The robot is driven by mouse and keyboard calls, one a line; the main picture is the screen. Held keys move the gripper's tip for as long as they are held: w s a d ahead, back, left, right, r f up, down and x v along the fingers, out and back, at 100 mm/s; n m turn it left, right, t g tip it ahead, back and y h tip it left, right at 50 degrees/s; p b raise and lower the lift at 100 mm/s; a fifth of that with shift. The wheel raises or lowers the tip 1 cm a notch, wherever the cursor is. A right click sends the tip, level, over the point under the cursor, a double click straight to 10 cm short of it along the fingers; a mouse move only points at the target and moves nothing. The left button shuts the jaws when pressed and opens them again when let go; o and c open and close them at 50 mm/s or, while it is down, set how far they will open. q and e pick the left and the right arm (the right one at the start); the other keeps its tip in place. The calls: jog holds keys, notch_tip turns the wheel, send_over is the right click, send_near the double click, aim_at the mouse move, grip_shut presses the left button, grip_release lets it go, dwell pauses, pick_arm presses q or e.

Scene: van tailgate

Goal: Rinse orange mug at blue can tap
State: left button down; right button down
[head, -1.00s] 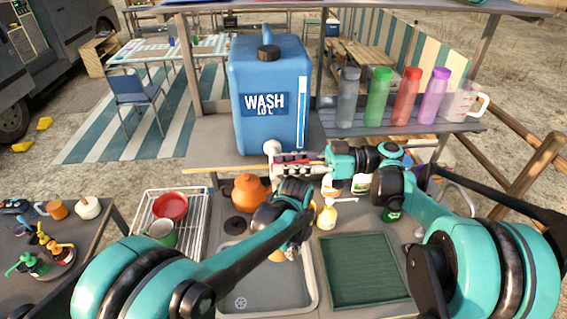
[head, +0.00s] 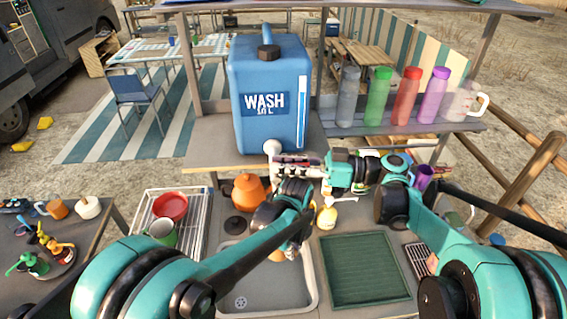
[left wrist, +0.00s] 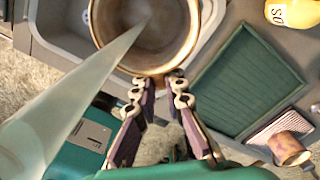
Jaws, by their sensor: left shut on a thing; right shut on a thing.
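The orange mug (left wrist: 145,35) is in the left wrist view, its round rim and inside facing the camera. Only a small orange part (head: 278,256) shows over the sink in the head view. My left gripper (left wrist: 178,85) is shut on the mug's near side; in the head view its fingers (head: 293,246) are mostly hidden by my arm. A pale translucent stream (left wrist: 90,80) runs into the mug's opening. The blue can (head: 270,100) stands on the shelf, with its white tap (head: 272,147) at the lower front. My right gripper (head: 288,166) is shut at the tap.
The sink (head: 258,290) lies below, with a green drain mat (head: 362,270) to its right. A yellow soap bottle (head: 327,217) and an orange kettle (head: 249,188) stand behind. A dish rack (head: 190,238) is left. Several bottles (head: 406,97) line the right shelf.

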jog(key=c, duration=1.6)
grip_release()
jog(key=shift+d, duration=0.1)
jog(key=v, duration=1.2)
